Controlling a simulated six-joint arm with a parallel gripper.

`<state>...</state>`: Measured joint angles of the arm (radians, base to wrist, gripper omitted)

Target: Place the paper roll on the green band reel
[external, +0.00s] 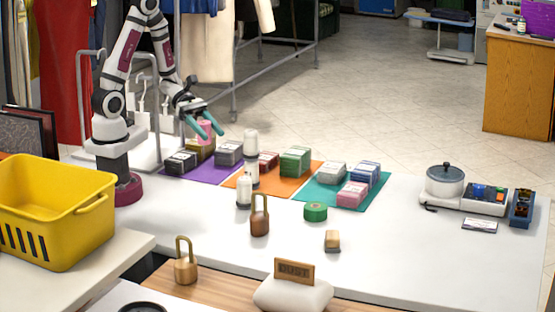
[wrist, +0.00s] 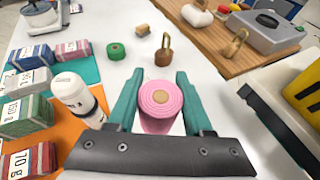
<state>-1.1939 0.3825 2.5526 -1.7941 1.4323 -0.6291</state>
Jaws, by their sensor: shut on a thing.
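The paper roll (wrist: 160,99) is pink with a tan core, seen end-on between the two teal fingers in the wrist view. My gripper (wrist: 158,80) is shut on it. In the external view my gripper (external: 207,130) holds the pink roll (external: 205,132) at the left, by the purple mat and its boxes. The green band reel (external: 315,212) lies flat on the white counter, in front of the teal mat. It also shows in the wrist view (wrist: 117,51), ahead and left of the held roll, and nothing sits on it.
Boxes (external: 296,161) cover the coloured mats. A brown padlock-shaped weight (external: 260,220) and a small tan block (external: 332,241) flank the reel.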

